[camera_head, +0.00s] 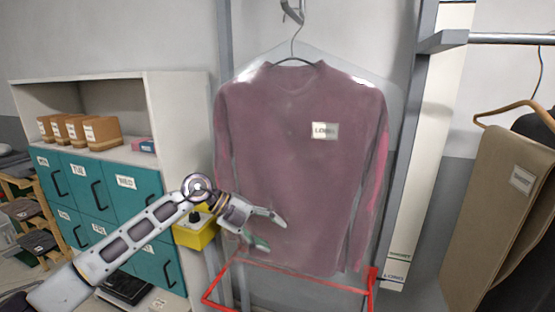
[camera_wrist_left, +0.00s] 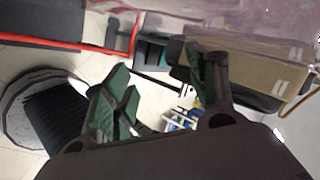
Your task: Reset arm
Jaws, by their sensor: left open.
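My left arm comes in from the left in the head view. My left gripper (camera_head: 264,230) is open and empty in front of the lower left part of a mauve long-sleeved top (camera_head: 300,170). The top hangs on a hanger under a clear cover and bears a white label. In the left wrist view my left gripper (camera_wrist_left: 158,98) shows two green-padded fingers spread apart with nothing between them. I cannot tell whether the gripper touches the cover. My right gripper is in neither view.
A shelf unit with teal drawers (camera_head: 82,185) and cardboard boxes (camera_head: 90,130) stands at left. A yellow box (camera_head: 196,232) with a black knob is behind my arm. A red frame (camera_head: 290,268) crosses below the top. Brown trousers (camera_head: 500,200) hang at right.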

